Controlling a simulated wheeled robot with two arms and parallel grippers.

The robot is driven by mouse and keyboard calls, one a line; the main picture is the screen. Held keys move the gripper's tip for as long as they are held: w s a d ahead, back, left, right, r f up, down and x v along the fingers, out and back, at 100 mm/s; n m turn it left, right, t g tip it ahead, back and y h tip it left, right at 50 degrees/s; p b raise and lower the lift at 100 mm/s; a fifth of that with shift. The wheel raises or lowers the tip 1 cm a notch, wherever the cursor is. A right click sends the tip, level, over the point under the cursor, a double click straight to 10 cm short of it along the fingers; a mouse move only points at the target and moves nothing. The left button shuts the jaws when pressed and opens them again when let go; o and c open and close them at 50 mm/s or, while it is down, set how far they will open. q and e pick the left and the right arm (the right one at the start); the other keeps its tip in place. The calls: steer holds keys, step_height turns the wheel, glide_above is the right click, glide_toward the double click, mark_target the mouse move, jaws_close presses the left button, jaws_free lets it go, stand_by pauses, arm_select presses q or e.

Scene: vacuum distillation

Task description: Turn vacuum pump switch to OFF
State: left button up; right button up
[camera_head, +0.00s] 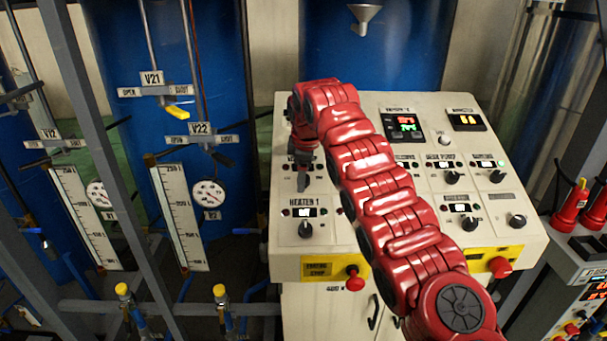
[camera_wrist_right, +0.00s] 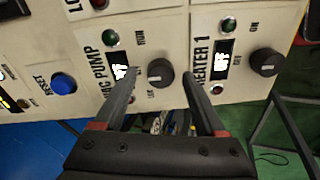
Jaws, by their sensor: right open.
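The vacuum pump switch is a dark round knob (camera_wrist_right: 160,73) on the cream control panel, beside a label that partly reads "PUMP" and a small lit display (camera_wrist_right: 120,68) whose text I cannot read. In the right wrist view my right gripper (camera_wrist_right: 160,80) is open, with one finger on each side of this knob; I cannot tell whether they touch it. In the head view my right gripper (camera_head: 303,182) points down at the panel's left side and hides most of this switch. My left gripper is not in view.
The HEATER 1 knob (camera_wrist_right: 267,62) sits close beside the right finger, and below my gripper in the head view (camera_head: 305,229). A blue reset button (camera_wrist_right: 63,80) is on the other side. Red emergency stops (camera_head: 355,280) project from the panel front. My red right arm covers the panel middle.

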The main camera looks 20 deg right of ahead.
steer(key=shift+r, duration=0.2)
steer(key=b+v, duration=0.1)
steer(key=v, duration=0.1)
steer(key=shift+s+r, duration=0.15)
steer(key=shift+r, duration=0.1)
steer(key=p+v, duration=1.1)
steer(key=v, duration=0.3)
steer(key=shift+r+p, duration=0.25)
steer(key=shift+p, duration=0.1)
steer(key=shift+a+f, duration=0.1)
